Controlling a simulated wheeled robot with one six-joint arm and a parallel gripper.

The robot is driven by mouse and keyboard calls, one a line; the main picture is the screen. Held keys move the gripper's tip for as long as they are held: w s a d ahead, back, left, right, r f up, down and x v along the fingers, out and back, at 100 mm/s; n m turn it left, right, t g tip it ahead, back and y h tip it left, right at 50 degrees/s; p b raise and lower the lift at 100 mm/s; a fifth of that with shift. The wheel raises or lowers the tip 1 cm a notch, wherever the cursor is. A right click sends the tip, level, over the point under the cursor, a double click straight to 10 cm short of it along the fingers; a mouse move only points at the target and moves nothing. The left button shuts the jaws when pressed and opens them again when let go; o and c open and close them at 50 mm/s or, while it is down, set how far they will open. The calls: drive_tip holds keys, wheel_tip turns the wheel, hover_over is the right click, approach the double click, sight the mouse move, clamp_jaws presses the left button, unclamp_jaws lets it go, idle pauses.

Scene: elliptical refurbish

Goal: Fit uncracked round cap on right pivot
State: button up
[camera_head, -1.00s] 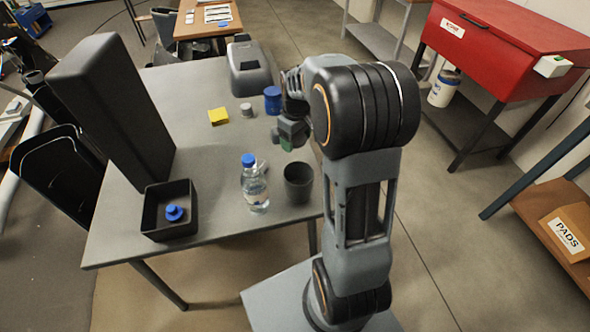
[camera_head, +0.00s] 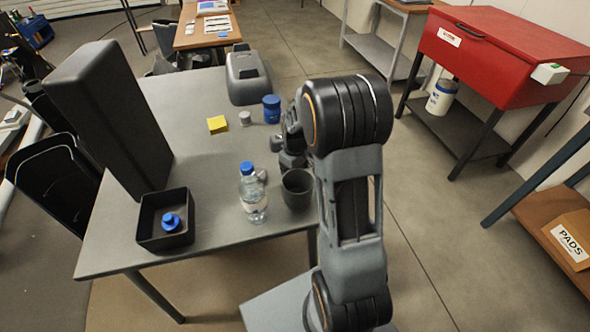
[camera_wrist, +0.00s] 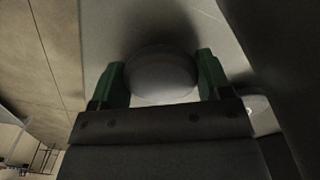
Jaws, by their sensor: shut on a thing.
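My gripper (camera_wrist: 160,64) has two green fingers, one on each side of a smooth grey round cap (camera_wrist: 161,78) in the wrist view, and is shut on it. I cannot tell whether this cap is cracked. In the head view my arm mostly hides the gripper and the held cap, which are over the right side of the table. A small grey round piece (camera_head: 245,118) stands beside the yellow block. Another small pale piece (camera_head: 262,175) lies behind the bottle, partly hidden. I cannot make out the right pivot in either view.
On the grey table (camera_head: 205,165) stand a dark cup (camera_head: 297,190), a water bottle (camera_head: 252,199), a black tray (camera_head: 150,222) holding a blue piece (camera_head: 170,222), a yellow block (camera_head: 217,125), a blue jar (camera_head: 271,109) and a grey housing (camera_head: 247,78). A tall black block (camera_head: 110,120) stands left.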

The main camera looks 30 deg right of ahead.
drive_tip(key=shift+f, duration=0.2)
drive_tip(key=o, duration=0.9)
drive_tip(key=shift+r, duration=0.1)
wheel_tip(320, 180, up, 12)
drive_tip(key=p, duration=0.2)
drive_tip(key=s+a+r+m+t, duration=0.1)
drive_tip(key=s+a+m, duration=0.1)
drive_tip(key=s+a, duration=0.2)
drive_tip(key=s+a+r+m+t, duration=0.2)
drive_tip(key=s+a, duration=0.3)
drive_tip(key=s, duration=0.6)
drive_tip(key=shift+s+a+r+m, duration=0.2)
drive_tip(key=shift+a+r+m, duration=0.1)
